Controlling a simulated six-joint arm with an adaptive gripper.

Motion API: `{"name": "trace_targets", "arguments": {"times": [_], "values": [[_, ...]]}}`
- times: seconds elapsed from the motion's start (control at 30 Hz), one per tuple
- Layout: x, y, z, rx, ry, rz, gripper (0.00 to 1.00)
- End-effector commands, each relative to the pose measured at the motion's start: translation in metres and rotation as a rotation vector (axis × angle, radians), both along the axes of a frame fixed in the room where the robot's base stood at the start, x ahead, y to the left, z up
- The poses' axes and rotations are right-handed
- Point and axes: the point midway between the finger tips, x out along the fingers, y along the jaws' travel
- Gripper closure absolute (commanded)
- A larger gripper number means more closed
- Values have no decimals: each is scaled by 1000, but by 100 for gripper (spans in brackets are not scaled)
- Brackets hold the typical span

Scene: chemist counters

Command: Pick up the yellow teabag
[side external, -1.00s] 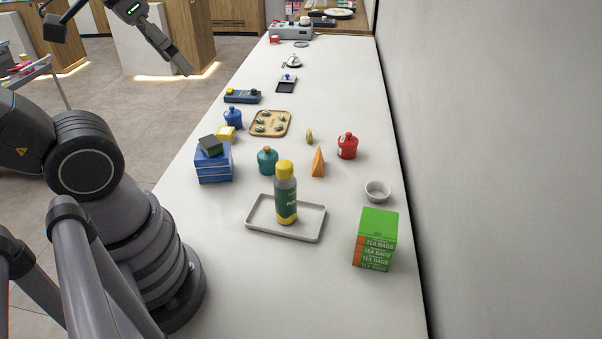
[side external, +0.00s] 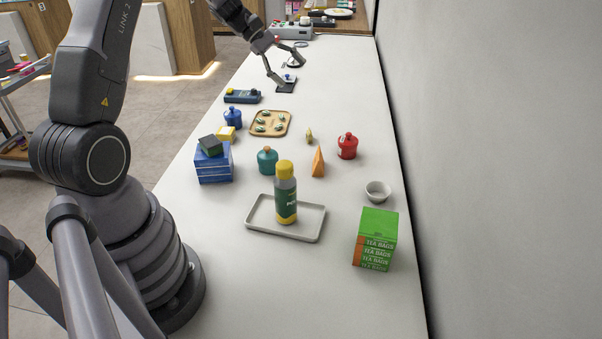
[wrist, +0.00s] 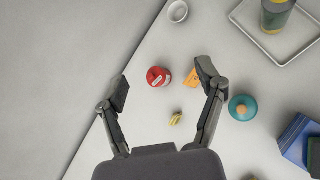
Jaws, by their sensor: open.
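A small yellow item (side external: 309,135), which looks like the teabag, stands on the white counter between the wooden tray and the red lidded jar (side external: 347,146). It also shows in the wrist view (wrist: 176,118), below the jar and the orange wedge. My gripper (side external: 292,73) is open and empty, high over the far part of the counter in the side view. In the wrist view its spread fingers (wrist: 163,78) frame the red jar, and the yellow item lies nearer the palm, left of the right finger.
An orange wedge (side external: 318,163) and a teal jar (side external: 267,161) stand close by. A bottle (side external: 286,194) stands on a grey tray (side external: 262,229). A green tea box (side external: 377,240), white bowl (side external: 378,191), blue boxes (side external: 214,164) and wooden tray (side external: 256,133) surround them. A wall bounds the right side.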

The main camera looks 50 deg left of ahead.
Motion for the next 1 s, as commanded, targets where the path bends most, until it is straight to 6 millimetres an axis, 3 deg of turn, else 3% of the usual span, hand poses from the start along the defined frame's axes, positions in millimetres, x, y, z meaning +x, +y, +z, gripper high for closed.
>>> {"name": "trace_targets", "arguments": {"times": [0.03,0.2,0.3,0.43,0.63,1.0], "values": [[10,26,-30,-84,31,103,30],[25,99,-115,-339,83,425,30],[23,131,-157,-454,96,572,30],[17,155,-192,-544,103,691,30],[25,156,-210,-580,105,735,30],[77,124,-234,-577,104,732,30]]}}
